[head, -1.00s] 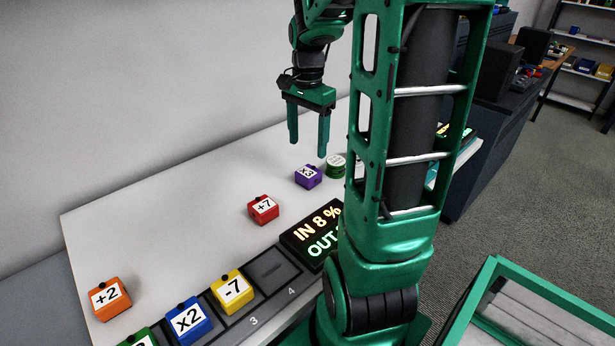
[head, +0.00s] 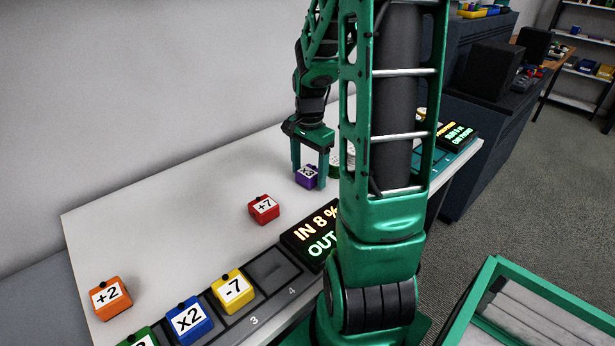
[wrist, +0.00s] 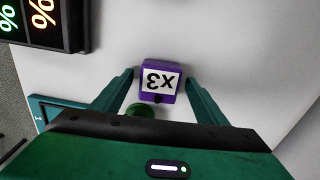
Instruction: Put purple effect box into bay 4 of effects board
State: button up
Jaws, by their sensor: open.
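The purple effect box (head: 306,177), labelled x3, stands on the white table. In the wrist view the purple box (wrist: 158,96) sits between my gripper's two fingers, with a gap on each side. My gripper (head: 310,180) is open and points down around the box. The effects board (head: 232,330) lies along the table's front edge. Bay 4 (head: 268,267) is an empty dark recess, with the yellow -7 box (head: 231,290) in the bay to its left.
The red +7 box (head: 264,209) and orange +2 box (head: 109,298) stand loose on the table. The blue x2 box (head: 189,320) sits on the board. A lit IN/OUT display (head: 312,232) stands right of bay 4. A green round thing (wrist: 141,109) lies near my gripper.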

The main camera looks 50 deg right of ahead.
jog(key=shift+f, duration=0.1)
jog(key=c, duration=1.3)
jog(key=shift+c, duration=0.2)
